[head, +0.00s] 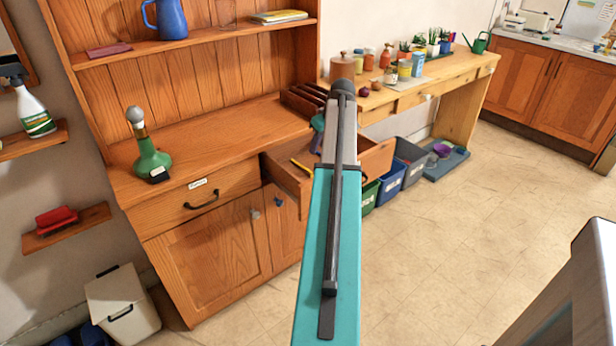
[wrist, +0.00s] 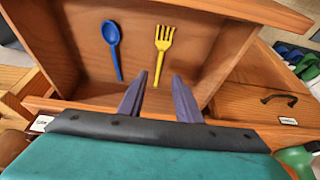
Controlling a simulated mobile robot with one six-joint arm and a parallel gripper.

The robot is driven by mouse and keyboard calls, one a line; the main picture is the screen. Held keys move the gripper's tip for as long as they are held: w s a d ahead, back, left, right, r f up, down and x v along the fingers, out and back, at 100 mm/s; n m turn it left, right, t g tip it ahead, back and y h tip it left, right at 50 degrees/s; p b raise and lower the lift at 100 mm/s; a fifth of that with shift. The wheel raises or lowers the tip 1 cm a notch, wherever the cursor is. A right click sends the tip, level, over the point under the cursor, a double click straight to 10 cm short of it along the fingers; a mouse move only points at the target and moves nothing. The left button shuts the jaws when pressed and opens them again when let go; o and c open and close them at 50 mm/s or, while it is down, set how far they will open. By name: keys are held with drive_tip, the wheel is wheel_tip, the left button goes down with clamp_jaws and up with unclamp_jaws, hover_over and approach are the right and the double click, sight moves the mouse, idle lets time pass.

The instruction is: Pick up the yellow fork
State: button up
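The yellow fork (wrist: 163,52) lies in an open wooden drawer (wrist: 220,68) in the wrist view, tines toward the top of the picture. A blue spoon (wrist: 113,50) lies to its left, apart from it. My gripper (wrist: 159,88) is open and empty. Its two dark fingers show below the fork in the picture, one on each side of the line of its handle, with no contact visible. In the head view, a small yellow piece (head: 301,166) shows in the drawer (head: 287,178), probably the fork. My arm hides part of the drawer there.
The drawer belongs to a wooden hutch (head: 210,120). A green bottle (head: 150,155) stands on its counter to the left. Bins (head: 392,182) stand on the floor under a workbench (head: 440,75) with pots and cans. The floor in front is clear.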

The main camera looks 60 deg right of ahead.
drive_tip(key=shift+s, duration=0.1)
drive_tip(key=shift+d+f, duration=0.1)
hover_over(309, 171)
drive_tip(key=s, duration=0.3)
drive_tip(key=f, duration=0.7)
drive_tip(key=shift+w+f, duration=0.25)
drive_tip(key=shift+f, duration=0.15)
drive_tip(key=shift+f, duration=0.15)
drive_tip(key=shift+a+p+x, duration=0.15)
drive_tip(key=shift+p+x, duration=0.15)
drive_tip(key=shift+x, duration=0.95)
drive_tip(key=shift+a+p+x, duration=0.15)
drive_tip(key=shift+p+x, duration=0.1)
drive_tip(key=shift+x, duration=1)
drive_tip(key=shift+s, duration=0.1)
